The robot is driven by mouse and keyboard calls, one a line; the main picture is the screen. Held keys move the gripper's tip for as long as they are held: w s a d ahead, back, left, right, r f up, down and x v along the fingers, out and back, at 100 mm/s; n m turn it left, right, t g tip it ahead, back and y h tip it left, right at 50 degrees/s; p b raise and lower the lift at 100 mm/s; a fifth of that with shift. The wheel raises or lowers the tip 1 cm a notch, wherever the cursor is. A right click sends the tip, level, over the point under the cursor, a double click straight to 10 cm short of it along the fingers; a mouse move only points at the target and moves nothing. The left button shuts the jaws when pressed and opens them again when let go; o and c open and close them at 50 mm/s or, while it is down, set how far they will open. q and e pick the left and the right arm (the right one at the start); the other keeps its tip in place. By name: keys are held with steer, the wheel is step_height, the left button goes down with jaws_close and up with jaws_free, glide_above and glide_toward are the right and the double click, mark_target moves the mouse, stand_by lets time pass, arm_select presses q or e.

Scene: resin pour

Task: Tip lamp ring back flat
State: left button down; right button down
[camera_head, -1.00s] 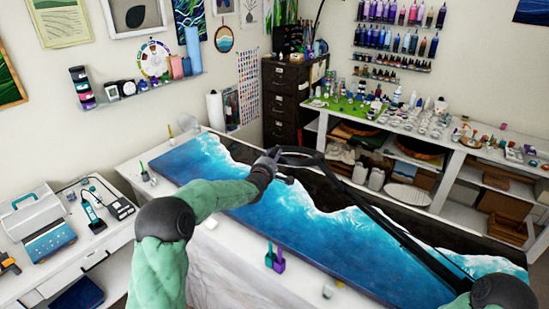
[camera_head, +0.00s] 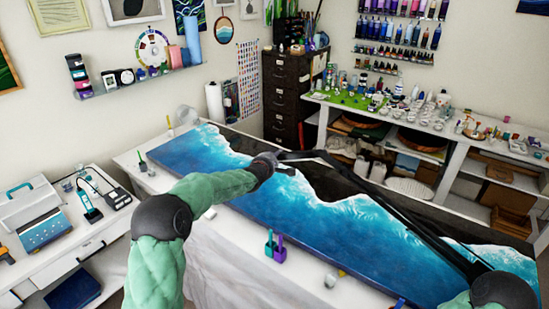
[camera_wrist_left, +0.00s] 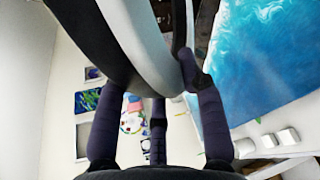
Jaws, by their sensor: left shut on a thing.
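The lamp ring (camera_head: 425,231) is a large, thin black hoop. In the head view it is seen nearly edge-on, running from my left gripper (camera_head: 268,164) down to the lower right, above the blue and dark resin panel (camera_head: 335,222). My left gripper is shut on the ring's near left part. In the left wrist view the ring (camera_wrist_left: 100,45) crosses between the dark fingers (camera_wrist_left: 155,115), with a pale band along its black rim. The ring's far right end is hidden behind my arm at the lower right. My right gripper is not in view.
Small teal and purple cups (camera_head: 279,249) stand at the white table's front edge. A side desk (camera_head: 40,262) with a case and tools is at left. A shelf bench (camera_head: 455,160) crowded with bottles and cups lies behind, beside a dark drawer cabinet (camera_head: 284,100).

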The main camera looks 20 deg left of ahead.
arm_select(q)
steer(key=c, duration=0.7)
jaws_free()
steer(key=shift+c, duration=0.2)
steer(key=shift+s, duration=0.1)
steer(key=v, duration=1.1)
steer(key=shift+s, duration=0.4)
